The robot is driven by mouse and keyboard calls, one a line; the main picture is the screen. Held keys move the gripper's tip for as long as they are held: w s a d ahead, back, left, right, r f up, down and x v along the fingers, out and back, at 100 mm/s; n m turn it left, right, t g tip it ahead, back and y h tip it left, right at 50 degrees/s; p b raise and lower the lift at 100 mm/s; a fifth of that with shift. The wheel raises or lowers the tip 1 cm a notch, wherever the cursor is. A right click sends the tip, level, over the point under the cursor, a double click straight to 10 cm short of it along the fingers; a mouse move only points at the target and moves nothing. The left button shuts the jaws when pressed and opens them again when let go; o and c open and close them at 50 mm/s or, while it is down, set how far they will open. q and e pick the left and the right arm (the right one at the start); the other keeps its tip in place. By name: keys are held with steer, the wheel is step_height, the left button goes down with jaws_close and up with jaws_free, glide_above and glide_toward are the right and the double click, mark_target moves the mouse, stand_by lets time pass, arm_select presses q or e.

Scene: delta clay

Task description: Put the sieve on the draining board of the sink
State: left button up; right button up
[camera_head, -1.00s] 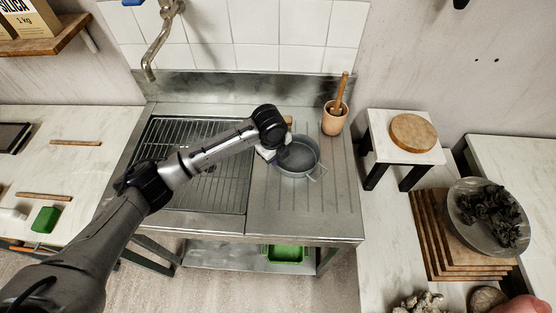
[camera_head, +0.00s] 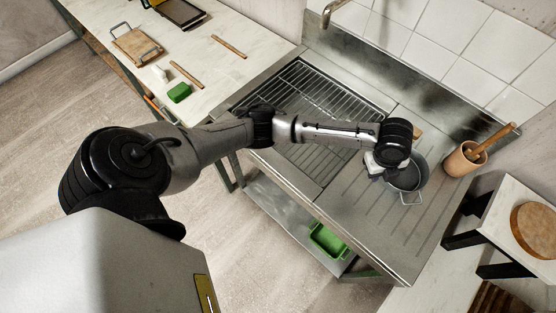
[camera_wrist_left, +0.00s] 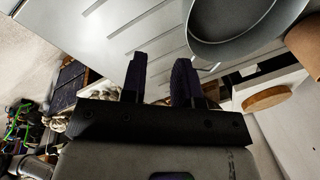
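The sieve (camera_head: 405,178), a round grey bowl with a wire loop on its rim, sits on the grooved draining board (camera_head: 365,215), right of the sink's rack. My left wrist covers part of it in the head view. The sieve also shows at the top right of the left wrist view (camera_wrist_left: 240,22). My left gripper (camera_wrist_left: 160,78) is beside the sieve, its two dark fingers apart with nothing seen between them. In the head view its fingertips are hidden behind the wrist. My right gripper is not in view.
A wooden mortar with pestle (camera_head: 465,158) stands at the board's back right. A wire rack (camera_head: 315,105) covers the basin at left. A small white stand with a round wooden board (camera_head: 537,230) is at right. A green tub (camera_head: 328,240) is on the lower shelf. The board's front is clear.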

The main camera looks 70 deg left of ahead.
arm_select(q)
steer(key=s+d+f+n, duration=0.1)
steer(key=s, duration=0.1)
steer(key=s+d+f+n, duration=0.1)
steer(key=s+d+f, duration=0.1)
steer(key=s, duration=0.1)
steer(key=s+d+f+h, duration=0.1)
steer(key=s+f, duration=0.1)
steer(key=shift+s+d+f+n, duration=0.1)
steer(key=shift+s+d+n, duration=0.1)
steer(key=shift+n, duration=0.2)
steer(key=s+f+n, duration=0.1)
steer(key=s, duration=0.2)
steer(key=s+f+n, duration=0.1)
steer(key=s+n, duration=0.1)
steer(key=s, duration=0.1)
steer(key=s+f+n+t, duration=0.1)
steer(key=s+n, duration=0.1)
steer(key=shift+s+d+h, duration=0.3)
steer(key=shift+s+d, duration=0.1)
steer(key=s+a+n+y, duration=0.1)
steer(key=s+a+n, duration=0.2)
steer(key=s+n, duration=0.2)
steer(key=s+a+n+t+y, duration=0.1)
steer(key=s+a+n, duration=0.3)
steer(key=s, duration=0.6)
steer(key=shift+s+n+y, duration=0.25)
steer(key=shift+n+y, duration=0.05)
steer(key=shift+n, duration=0.6)
steer(key=shift+a, duration=0.1)
